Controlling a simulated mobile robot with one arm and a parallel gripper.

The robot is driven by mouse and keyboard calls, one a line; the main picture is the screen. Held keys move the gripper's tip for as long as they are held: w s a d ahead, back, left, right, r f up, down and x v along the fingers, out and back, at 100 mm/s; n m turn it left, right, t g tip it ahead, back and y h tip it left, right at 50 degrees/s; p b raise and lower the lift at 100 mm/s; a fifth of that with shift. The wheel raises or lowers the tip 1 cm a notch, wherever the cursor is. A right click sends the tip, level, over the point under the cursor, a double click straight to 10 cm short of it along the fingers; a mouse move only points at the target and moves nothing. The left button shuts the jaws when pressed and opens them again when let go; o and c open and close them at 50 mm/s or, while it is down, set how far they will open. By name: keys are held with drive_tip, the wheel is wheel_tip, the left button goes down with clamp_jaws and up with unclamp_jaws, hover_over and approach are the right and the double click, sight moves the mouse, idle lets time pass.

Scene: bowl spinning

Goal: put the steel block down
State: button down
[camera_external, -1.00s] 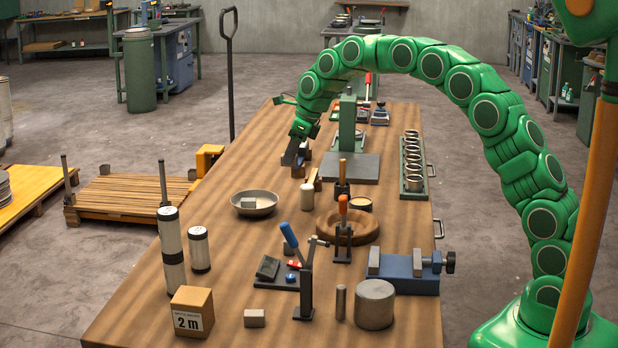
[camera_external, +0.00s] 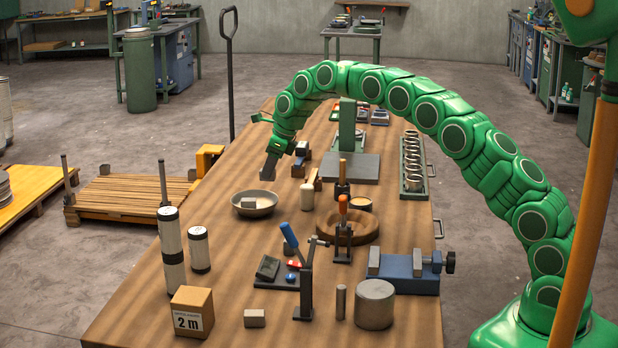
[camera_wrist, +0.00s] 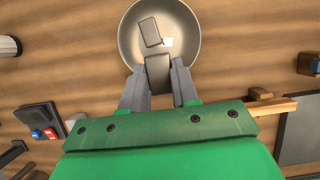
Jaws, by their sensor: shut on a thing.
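My gripper (camera_external: 269,166) is shut on a dark grey block, which I take to be the steel block (camera_wrist: 157,71); it sits between the two fingers in the wrist view. The gripper hangs above the table, just behind a shallow round metal bowl (camera_external: 269,204) in the external view. In the wrist view the held block overlaps the near rim of the bowl (camera_wrist: 187,28). A smaller grey block (camera_external: 249,203) lies in the bowl; it also shows in the wrist view (camera_wrist: 150,31), with a small white patch beside it. The height of the held block above the bowl is hard to tell.
A white cylinder (camera_external: 307,196) and a round wooden ring (camera_external: 326,232) stand right of the bowl. A green press (camera_external: 347,140) stands behind. Canisters (camera_external: 171,250) and a box (camera_external: 191,311) stand at front left. The tabletop left of the bowl is clear.

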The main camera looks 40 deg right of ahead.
drive_tip(key=shift+w+a+f, duration=0.15)
drive_tip(key=shift+w+f, duration=0.65)
drive_tip(key=shift+f, duration=1.6)
drive_tip(key=shift+f, duration=0.5)
drive_tip(key=c, duration=0.8)
unclamp_jaws()
drive_tip(key=shift+c, duration=0.2)
drive_tip(key=shift+r, duration=0.15)
